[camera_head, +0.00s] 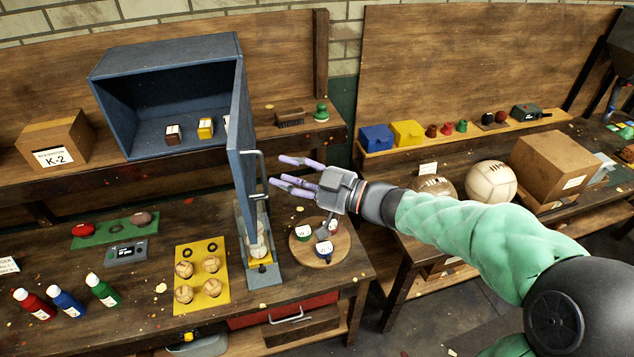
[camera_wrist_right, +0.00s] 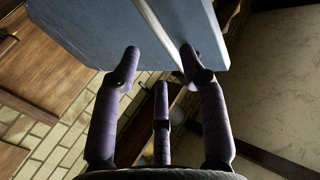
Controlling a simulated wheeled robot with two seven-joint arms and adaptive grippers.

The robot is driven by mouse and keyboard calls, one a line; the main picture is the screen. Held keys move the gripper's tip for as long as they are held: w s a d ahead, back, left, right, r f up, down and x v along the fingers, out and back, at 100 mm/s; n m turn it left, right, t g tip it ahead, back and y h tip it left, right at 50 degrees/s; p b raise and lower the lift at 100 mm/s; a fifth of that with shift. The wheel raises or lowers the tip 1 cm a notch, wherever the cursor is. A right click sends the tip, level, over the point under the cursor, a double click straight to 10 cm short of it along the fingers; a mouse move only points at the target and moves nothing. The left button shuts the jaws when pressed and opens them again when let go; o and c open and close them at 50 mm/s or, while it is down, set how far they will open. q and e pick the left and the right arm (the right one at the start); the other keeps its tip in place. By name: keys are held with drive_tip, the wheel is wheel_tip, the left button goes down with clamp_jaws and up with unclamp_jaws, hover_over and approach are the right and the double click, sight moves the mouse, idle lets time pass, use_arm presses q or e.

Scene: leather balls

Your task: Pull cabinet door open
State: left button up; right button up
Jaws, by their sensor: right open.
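A blue-grey cabinet (camera_head: 165,58) stands on the shelf at the left in the head view. Its door (camera_head: 240,140) is swung wide open toward me, hinged at the cabinet's right side. The door carries a silver bar handle (camera_head: 262,172) on its right-hand face. My right gripper (camera_head: 279,171) is open, its purple fingers close to the handle; I cannot tell whether they touch it. In the right wrist view the fingers (camera_wrist_right: 160,65) are spread, with the door panel (camera_wrist_right: 90,25) just beyond them. My left gripper is not in view.
Small boxes stand inside the open cabinet. Below the door are a round wooden board (camera_head: 300,250) with small jars and a yellow tray (camera_head: 204,295) of balls. A cardboard box (camera_head: 56,143) stands left of the cabinet. A second bench with balls (camera_head: 490,182) is at the right.

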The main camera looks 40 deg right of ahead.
drive_tip(key=v, duration=0.7)
drive_tip(key=shift+s, duration=0.15)
idle(0.4)
